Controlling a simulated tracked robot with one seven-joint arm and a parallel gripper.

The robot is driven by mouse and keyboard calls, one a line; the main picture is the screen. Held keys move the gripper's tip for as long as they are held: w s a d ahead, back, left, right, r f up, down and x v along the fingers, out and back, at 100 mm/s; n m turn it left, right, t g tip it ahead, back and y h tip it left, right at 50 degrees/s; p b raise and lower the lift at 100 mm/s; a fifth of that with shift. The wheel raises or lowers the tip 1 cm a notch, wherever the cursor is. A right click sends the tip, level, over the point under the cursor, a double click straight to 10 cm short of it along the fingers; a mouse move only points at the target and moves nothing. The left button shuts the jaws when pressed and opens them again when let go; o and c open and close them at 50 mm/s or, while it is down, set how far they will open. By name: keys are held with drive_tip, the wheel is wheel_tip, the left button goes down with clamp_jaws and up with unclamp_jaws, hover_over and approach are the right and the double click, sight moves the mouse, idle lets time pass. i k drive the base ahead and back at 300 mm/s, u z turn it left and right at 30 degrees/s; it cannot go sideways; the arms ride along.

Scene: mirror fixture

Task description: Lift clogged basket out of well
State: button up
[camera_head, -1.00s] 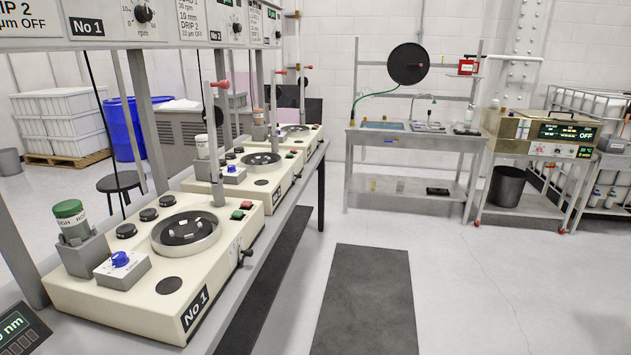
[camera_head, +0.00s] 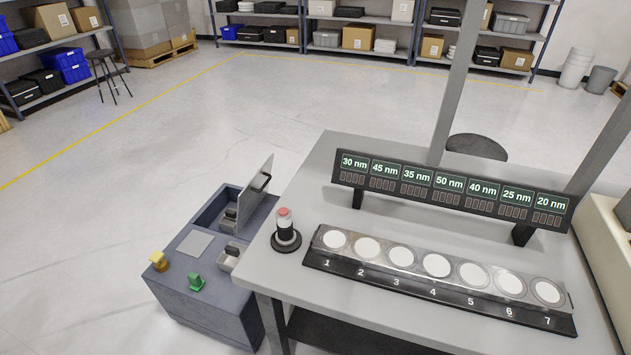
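A blue-grey floor unit (camera_head: 205,262) stands left of the bench. Its hinged lid (camera_head: 257,192) is up, showing an open well (camera_head: 214,212). A small grey piece with a dark top (camera_head: 230,217) is at the well's right end. A similar piece (camera_head: 231,255) is on the unit's near right side. I cannot tell which of these, if any, is the clogged basket. My gripper is not in view.
A grey bench (camera_head: 360,165) holds a numbered rack (camera_head: 430,285) of white discs, a display bar (camera_head: 450,190) and a red-topped post (camera_head: 285,230). Yellow (camera_head: 158,261) and green (camera_head: 196,282) knobs are on the unit. Open floor (camera_head: 110,220) lies to its left.

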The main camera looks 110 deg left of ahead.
sight(227, 223)
drive_tip(key=z, duration=0.4)
drive_tip(key=i, duration=0.15)
drive_tip(key=u, duration=2.9)
drive_tip(key=i, duration=0.15)
drive_tip(key=u, duration=1.3)
drive_tip(key=k, duration=0.45)
drive_tip(key=u, duration=0.25)
drive_tip(key=i, duration=0.45)
drive_tip(key=z, duration=0.2)
drive_tip(key=k, duration=0.25)
drive_tip(key=u, duration=0.05)
